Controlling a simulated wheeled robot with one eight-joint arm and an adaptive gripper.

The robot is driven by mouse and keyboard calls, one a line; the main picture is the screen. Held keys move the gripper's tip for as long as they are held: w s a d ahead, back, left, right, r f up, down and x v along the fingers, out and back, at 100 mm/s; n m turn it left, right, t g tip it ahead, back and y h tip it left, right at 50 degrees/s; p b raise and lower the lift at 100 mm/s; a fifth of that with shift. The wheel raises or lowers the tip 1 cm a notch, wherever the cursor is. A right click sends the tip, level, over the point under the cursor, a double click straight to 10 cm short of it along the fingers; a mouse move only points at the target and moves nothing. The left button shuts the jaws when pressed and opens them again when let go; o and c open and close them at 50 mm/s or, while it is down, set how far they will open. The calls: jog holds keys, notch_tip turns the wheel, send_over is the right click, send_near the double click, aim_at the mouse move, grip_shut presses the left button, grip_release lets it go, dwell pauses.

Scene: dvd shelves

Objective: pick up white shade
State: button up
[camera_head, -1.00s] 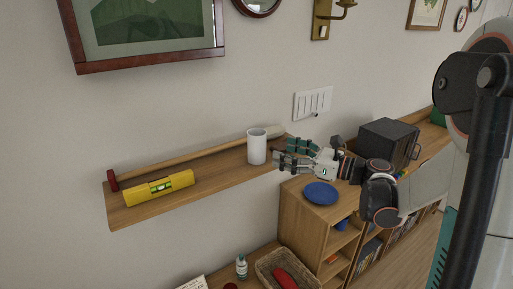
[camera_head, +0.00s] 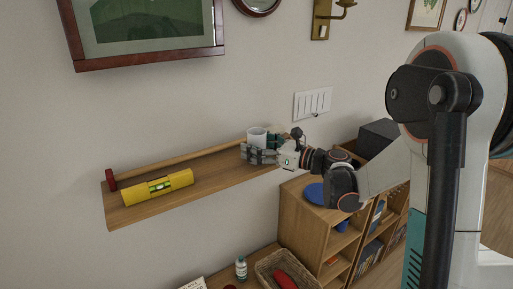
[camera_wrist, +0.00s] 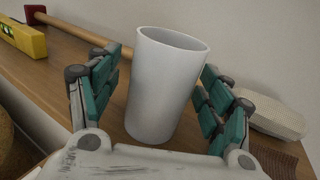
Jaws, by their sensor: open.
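The white shade (camera_wrist: 160,85) is a plain white open-topped cylinder, wider at the top. It stands upright on the wooden wall shelf (camera_head: 140,208). In the head view the shade (camera_head: 257,134) shows mostly its upper part; my gripper (camera_head: 262,150) hides its lower part. In the wrist view my gripper (camera_wrist: 157,100) has its teal-padded fingers spread on both sides of the shade. The shade is between the fingers. A gap shows at the left finger; the right finger is very close, and I cannot tell if it touches.
A yellow spirit level (camera_head: 158,187) and a long-handled hammer with a red head (camera_head: 111,180) lie on the shelf to the left. The hammer's handle runs behind the shade. A pale block (camera_wrist: 270,117) is at the right. A bookcase (camera_head: 305,215) stands below.

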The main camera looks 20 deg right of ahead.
jog(key=shift+d, duration=0.1)
jog(key=c, duration=1.2)
